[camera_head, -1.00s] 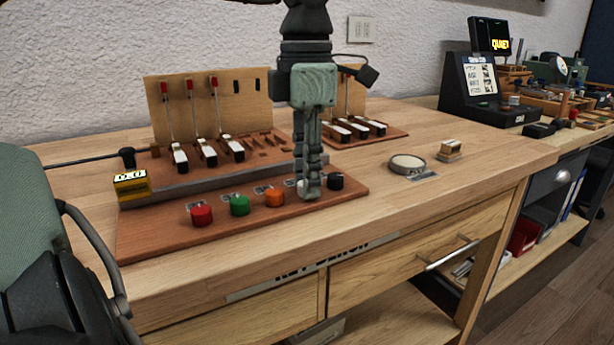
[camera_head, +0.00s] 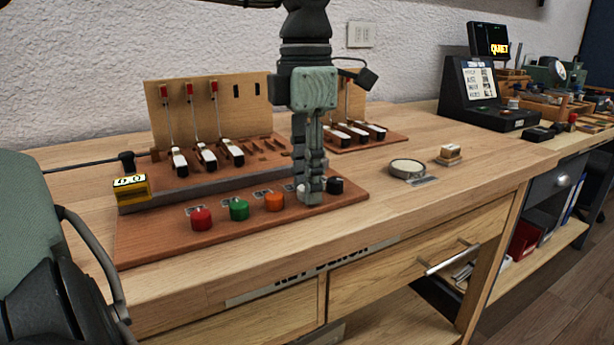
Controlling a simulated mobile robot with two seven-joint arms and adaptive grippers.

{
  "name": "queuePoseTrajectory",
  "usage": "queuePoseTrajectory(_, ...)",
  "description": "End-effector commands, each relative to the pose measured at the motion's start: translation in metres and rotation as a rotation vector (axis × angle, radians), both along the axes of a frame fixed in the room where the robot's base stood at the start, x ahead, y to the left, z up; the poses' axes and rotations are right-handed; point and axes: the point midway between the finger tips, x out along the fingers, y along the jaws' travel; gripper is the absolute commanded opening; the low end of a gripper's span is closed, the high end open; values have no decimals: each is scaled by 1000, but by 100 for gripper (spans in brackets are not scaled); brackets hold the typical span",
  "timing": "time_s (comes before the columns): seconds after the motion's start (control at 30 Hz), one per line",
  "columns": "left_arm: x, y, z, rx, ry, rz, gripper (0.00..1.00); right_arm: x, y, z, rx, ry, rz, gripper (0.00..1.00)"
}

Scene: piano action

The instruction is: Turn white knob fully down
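My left gripper (camera_head: 312,198) points straight down over the row of knobs, its fingers seen nearly edge-on. My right gripper is not in view.
The red knob (camera_head: 202,219) and green knob (camera_head: 239,210) are farther left. A yellow counter (camera_head: 130,187) stands at the base's left end. Piano hammers (camera_head: 206,155) stand behind. A round dish (camera_head: 407,168) and small block (camera_head: 451,152) are right. The front-right bench top is clear.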

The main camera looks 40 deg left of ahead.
Motion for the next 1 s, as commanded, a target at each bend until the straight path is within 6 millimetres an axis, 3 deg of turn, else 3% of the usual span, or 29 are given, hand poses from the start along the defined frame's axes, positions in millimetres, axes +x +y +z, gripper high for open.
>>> queuePoseTrajectory(0.17, 1, 0, 21, 1, -6, 1, 31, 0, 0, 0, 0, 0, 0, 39)
queuePoseTrajectory(0.4, 2, 1, 73, 2, -5, 2, 31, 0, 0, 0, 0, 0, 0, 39)
queuePoseTrajectory(0.6, 1, 2, 106, 1, -3, 2, 31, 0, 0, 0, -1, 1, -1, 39)
queuePoseTrajectory(0.8, 1, 2, 119, 1, -1, 1, 31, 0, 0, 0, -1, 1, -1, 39)
queuePoseTrajectory(1.0, 1, 2, 120, 1, -1, 0, 31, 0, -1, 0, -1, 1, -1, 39)
